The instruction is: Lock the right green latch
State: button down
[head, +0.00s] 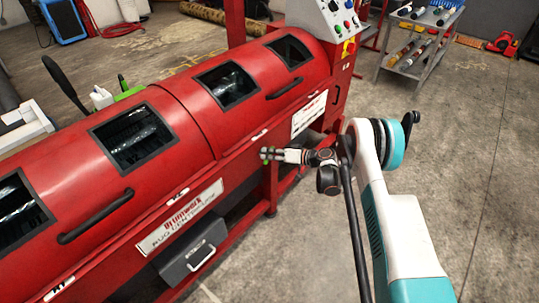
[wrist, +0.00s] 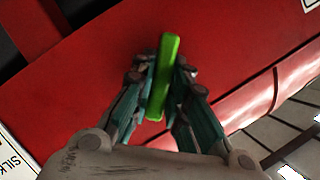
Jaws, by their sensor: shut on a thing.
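The green latch (wrist: 169,50) is a narrow bright green bar in the wrist view, lying against the red machine. It stands nearly upright in that picture, leaning slightly right at the top. My gripper (wrist: 158,82) is shut on it, with one finger on each side; the upper end sticks out past the fingertips. In the head view my gripper (head: 269,154) is at the front of the red machine (head: 190,90), below the right-hand lid. There the latch is mostly hidden by the fingers, and its locked state cannot be told.
The lids have windows and black handles, one handle (head: 283,88) above my gripper. A control panel (head: 340,18) stands at the machine's right end. A grey box (head: 195,250) hangs below the front. A grey shelf cart (head: 418,45) stands back right. The floor at right is clear.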

jog(key=c, duration=1.6)
grip_release()
jog(key=shift+o, duration=0.2)
jog(key=v, duration=1.2)
jog(key=shift+o, duration=0.6)
